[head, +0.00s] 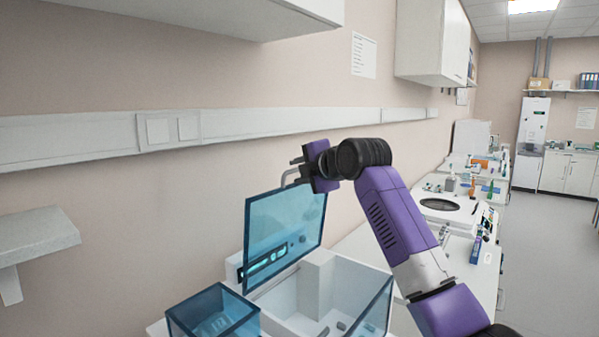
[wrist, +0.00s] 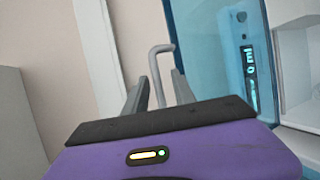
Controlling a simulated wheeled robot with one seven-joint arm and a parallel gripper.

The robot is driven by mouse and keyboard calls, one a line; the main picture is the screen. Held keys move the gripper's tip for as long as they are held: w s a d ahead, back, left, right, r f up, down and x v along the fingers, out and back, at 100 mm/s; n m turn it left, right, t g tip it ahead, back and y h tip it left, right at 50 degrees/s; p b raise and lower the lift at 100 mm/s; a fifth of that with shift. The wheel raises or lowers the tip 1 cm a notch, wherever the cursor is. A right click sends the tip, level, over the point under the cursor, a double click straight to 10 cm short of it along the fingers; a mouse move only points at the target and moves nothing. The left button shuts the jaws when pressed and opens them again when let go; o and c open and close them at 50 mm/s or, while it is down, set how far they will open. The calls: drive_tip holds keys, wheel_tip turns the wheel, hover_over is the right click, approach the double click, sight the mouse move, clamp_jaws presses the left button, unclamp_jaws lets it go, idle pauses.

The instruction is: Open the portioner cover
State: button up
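The portioner is a white box (head: 352,281) in the lower middle of the head view. Its cover (head: 285,232) is a clear blue panel that stands nearly upright, tilted up off the box, whose inside shows. The cover (wrist: 205,45) also fills the upper right of the wrist view. A grey bent rod handle (wrist: 156,72) sticks out from the cover's upper edge. My gripper (head: 294,170) is at this handle, high beside the cover. In the wrist view, my gripper's fingers (wrist: 159,88) stand apart on either side of the handle, with gaps showing.
A blue clear bin (head: 213,314) stands at the front left of the portioner. A wall shelf (head: 35,237) is at the left and a cabinet (head: 240,12) hangs above. The bench with several instruments runs back to the right. The floor (head: 545,255) at right is clear.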

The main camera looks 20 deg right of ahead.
drive_tip(key=b+v, duration=0.3)
drive_tip(key=v, duration=0.4)
drive_tip(key=shift+s, duration=0.35)
